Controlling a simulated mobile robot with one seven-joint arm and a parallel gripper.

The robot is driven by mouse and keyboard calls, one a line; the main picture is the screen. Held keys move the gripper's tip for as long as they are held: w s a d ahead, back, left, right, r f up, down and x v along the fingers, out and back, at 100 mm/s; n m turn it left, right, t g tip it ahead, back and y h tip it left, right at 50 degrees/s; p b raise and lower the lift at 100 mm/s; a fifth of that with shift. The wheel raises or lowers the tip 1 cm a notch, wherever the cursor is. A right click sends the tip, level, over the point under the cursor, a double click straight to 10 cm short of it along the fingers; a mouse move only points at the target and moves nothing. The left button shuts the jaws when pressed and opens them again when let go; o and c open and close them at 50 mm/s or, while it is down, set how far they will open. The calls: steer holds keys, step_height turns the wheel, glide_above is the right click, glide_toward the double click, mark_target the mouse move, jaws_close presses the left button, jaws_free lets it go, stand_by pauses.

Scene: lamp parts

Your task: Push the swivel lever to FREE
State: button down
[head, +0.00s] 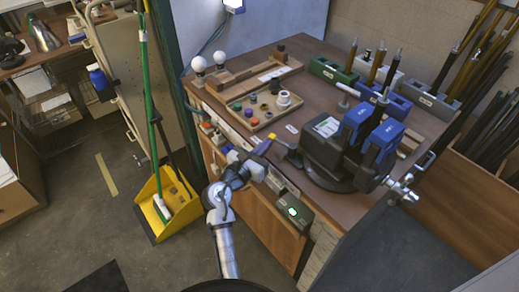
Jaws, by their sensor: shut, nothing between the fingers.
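A large black vise (322,152) with blue jaw blocks (378,140) stands on a dark round base at the right front of the wooden bench. A short lever with a yellowish end (284,145) sticks out from the left side of the vise base; I take it for the swivel lever. Its FREE marking is too small to read. My gripper (264,151) is shut and empty at the bench's front edge, just left of the lever. I cannot tell whether it touches the lever. My arm reaches up to it from below.
A wooden tray (262,112) with small coloured parts lies behind the lever. A box with a green display (293,211) is on the bench front. A yellow dustpan (168,204) stands on the floor left.

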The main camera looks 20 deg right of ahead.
mark_target(271, 134)
stand_by(0.4)
steer(key=shift+w+d+r+m+g+h+p, duration=0.1)
steer(key=shift+w+d+m+g+h+p, duration=0.1)
steer(key=shift+w+m+g+h, duration=0.35)
steer(key=shift+w+d+r+m+g+h+p, duration=0.2)
steer(key=shift+m+g, duration=0.35)
steer(key=shift+g, duration=0.4)
steer(key=m+g, duration=0.1)
steer(key=w+d+m+g+h, duration=0.1)
steer(key=g, duration=0.1)
steer(key=shift+w+f+p, duration=0.1)
steer(key=shift+w+p, duration=0.05)
steer(key=shift+p, duration=0.2)
steer(key=m+g, duration=0.1)
steer(key=d+m+g, duration=0.1)
steer(key=g, duration=0.1)
steer(key=shift+w+h+p, duration=0.35)
steer(key=shift+w+p, duration=0.05)
steer(key=shift+w+d+f+p, duration=0.1)
steer(key=shift+w+d+p, duration=0.05)
steer(key=shift+d+p, duration=0.3)
